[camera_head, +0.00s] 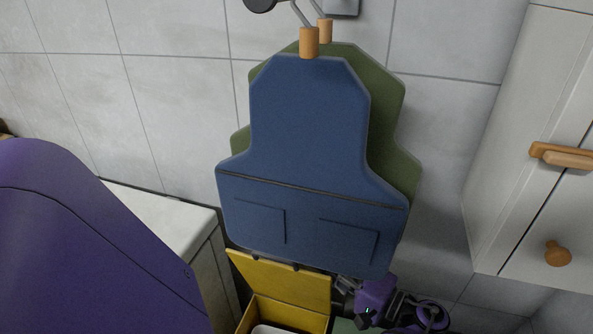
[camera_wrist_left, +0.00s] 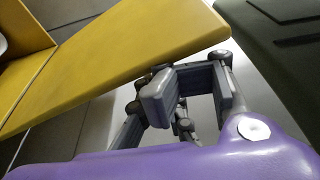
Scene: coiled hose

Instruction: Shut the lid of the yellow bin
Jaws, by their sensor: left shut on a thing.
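The yellow bin (camera_head: 290,311) stands at the bottom of the head view, with a pale item inside. Its yellow lid (camera_head: 285,280) stands open, raised at the back. In the left wrist view the lid (camera_wrist_left: 120,55) crosses the upper left as a wide slab. My left gripper (camera_head: 342,286) is at the lid's right edge, its purple body to the right. In the wrist view its grey fingers (camera_wrist_left: 170,95) are by the lid's edge, closed on it; the exact contact is partly hidden. My right gripper is in neither view.
A blue apron (camera_head: 300,150) and a green apron (camera_head: 385,100) hang on the tiled wall just above the lid. A green bin (camera_head: 345,326) stands to the right of the yellow one. A white cabinet (camera_head: 530,130) is at right, a pale counter (camera_head: 165,215) at left.

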